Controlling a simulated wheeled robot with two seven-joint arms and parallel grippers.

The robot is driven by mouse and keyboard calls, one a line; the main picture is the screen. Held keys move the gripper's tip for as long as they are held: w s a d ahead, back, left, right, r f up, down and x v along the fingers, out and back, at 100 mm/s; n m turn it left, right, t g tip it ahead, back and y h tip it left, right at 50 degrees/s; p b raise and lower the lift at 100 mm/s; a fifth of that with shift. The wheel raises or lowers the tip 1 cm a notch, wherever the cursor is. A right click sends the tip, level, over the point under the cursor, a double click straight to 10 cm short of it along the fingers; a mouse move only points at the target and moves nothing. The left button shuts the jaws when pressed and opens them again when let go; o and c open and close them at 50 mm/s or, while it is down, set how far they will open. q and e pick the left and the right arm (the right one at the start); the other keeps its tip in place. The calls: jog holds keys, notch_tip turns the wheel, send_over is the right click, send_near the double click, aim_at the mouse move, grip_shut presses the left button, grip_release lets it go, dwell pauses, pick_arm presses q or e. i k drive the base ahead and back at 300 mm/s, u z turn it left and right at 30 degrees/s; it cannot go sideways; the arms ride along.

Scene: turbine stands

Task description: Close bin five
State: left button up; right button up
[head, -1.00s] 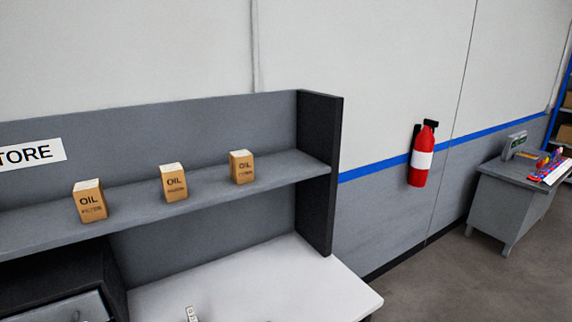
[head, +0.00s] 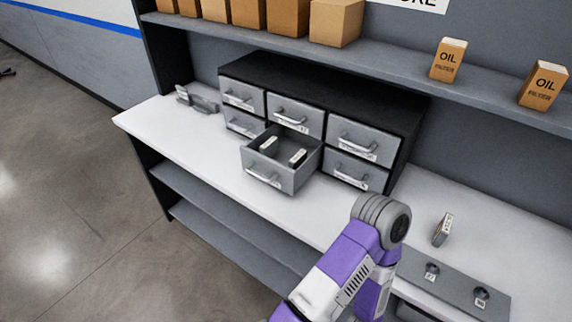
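A dark cabinet (head: 395,110) with grey drawer bins in two rows of three stands on the white bench. The bottom middle bin (head: 267,174) is pulled out toward me, and two small items with white tags lie inside it. The other bins look shut, such as the bottom right bin (head: 352,172) and the top middle bin (head: 294,117). The bin labels are too small to read. A purple and grey arm of mine rises at the bottom, in front of and right of the open bin. Neither gripper shows.
The white bench top (head: 185,140) is mostly clear left of the open bin. A grey holder (head: 200,103) sits at its left end. A small tagged part (head: 443,230) and a grey plate (head: 455,285) lie at right. Boxes line the shelf (head: 390,62) above.

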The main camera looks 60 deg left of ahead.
aim_at(275, 170)
jog(key=u, duration=2.45)
